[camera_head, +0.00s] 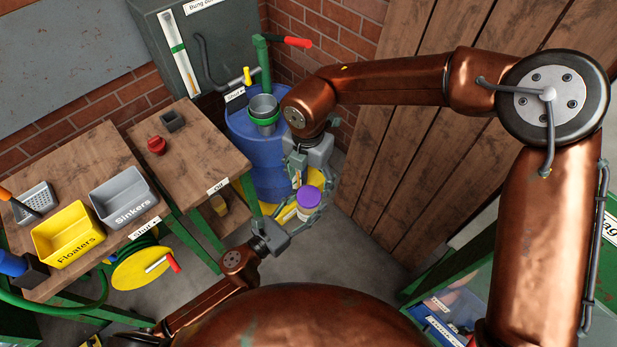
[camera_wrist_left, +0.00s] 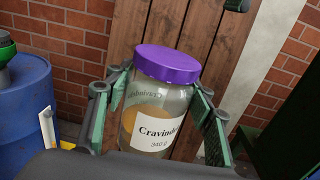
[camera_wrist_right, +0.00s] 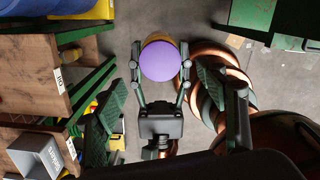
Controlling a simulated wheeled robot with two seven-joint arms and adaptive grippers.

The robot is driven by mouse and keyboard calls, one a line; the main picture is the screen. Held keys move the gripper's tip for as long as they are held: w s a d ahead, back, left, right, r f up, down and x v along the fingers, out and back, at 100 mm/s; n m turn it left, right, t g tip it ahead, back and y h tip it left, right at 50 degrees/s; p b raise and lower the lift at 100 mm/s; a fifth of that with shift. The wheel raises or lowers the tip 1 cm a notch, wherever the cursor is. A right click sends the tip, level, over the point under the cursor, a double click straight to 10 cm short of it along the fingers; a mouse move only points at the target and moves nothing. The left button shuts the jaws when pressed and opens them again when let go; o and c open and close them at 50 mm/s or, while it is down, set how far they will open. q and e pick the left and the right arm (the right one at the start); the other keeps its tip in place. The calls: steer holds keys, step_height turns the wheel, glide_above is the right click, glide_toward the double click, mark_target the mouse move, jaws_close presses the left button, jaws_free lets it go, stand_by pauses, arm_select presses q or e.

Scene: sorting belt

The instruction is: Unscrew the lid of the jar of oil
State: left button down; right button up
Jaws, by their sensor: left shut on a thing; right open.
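The glass jar (camera_wrist_left: 140,130) has a purple lid (camera_wrist_left: 165,64), a white label reading "Cravinde…" and yellow-orange contents low inside. My left gripper (camera_wrist_left: 160,115) is shut around the jar's body and holds it nearly upright, lid up. In the head view the lid (camera_head: 310,196) shows in front of the blue barrel, with my left gripper (camera_head: 303,214) at the jar. My right gripper (camera_head: 308,178) hangs above it, open. In the right wrist view the lid (camera_wrist_right: 161,62) lies ahead of the spread fingers of my right gripper (camera_wrist_right: 163,88), apart from them.
A blue barrel (camera_head: 262,160) with a metal cup (camera_head: 263,108) stands behind. At left are wooden tables with a yellow "Floaters" bin (camera_head: 68,232), a grey "Sinkers" bin (camera_head: 124,198) and a red object (camera_head: 157,145). A wooden plank wall (camera_head: 400,165) is at right. Open floor lies below the jar.

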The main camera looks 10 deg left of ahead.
mark_target(309, 195)
steer(key=m, duration=0.1)
steer(key=r+m, duration=0.1)
steer(key=m, duration=0.1)
steer(key=shift+r, duration=0.25)
steer(key=shift+f, duration=0.15)
steer(key=shift+m, duration=0.3)
step_height(309, 195, down, 8)
steer(key=shift+w+r, duration=0.1)
steer(key=shift+r, duration=0.1)
steer(key=shift+c, duration=0.7)
steer(key=c, duration=1.2)
steer(key=shift+o, duration=0.2)
steer(key=n, duration=0.3)
